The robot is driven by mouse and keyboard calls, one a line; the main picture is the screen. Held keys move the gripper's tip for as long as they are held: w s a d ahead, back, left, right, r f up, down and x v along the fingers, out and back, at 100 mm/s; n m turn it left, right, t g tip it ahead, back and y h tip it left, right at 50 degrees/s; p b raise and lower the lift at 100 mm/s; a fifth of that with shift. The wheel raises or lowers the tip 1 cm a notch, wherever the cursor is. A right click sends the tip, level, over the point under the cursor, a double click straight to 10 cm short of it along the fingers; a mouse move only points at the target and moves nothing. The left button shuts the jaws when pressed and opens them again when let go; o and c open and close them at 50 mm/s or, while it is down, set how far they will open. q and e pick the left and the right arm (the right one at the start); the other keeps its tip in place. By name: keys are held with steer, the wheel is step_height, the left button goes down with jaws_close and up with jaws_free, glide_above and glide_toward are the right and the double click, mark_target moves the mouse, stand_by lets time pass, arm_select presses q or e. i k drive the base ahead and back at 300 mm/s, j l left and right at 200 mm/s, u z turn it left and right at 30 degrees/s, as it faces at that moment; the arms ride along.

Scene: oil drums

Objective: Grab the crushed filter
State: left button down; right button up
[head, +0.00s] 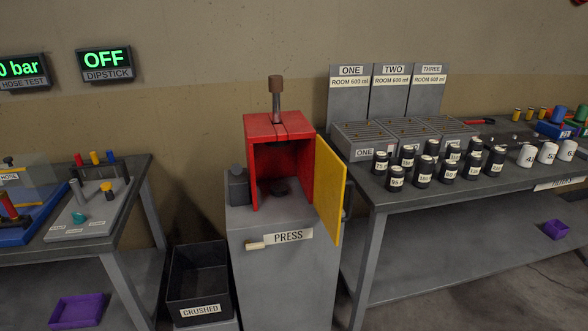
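The red press (257,130) stands on a grey cabinet labelled PRESS, with its yellow door (330,190) swung open to the right. A flat dark piece (279,187) lies on the floor of the press chamber; it looks like a crushed filter, but it is small and dark and I cannot be sure. The ram rod with a brown top (276,84) sticks up above the press. A black bin (199,284) labelled CRUSHED stands left of the cabinet, and I see nothing in it. Neither of my grippers is in view.
Several dark labelled canisters (423,172) and white ones (547,152) stand on the right table (390,200). The left table (125,185) holds test gear. A purple tray (78,311) lies low at left. The space before the press looks clear.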

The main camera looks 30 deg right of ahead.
mark_target(278, 189)
steer(key=k+l, duration=0.1)
steer(key=l, duration=0.45)
steer(key=k+l, duration=0.1)
steer(key=l, duration=0.5)
steer(key=k+l, duration=0.1)
steer(key=l, duration=0.45)
steer(key=k+l, duration=0.1)
steer(key=l, duration=0.45)
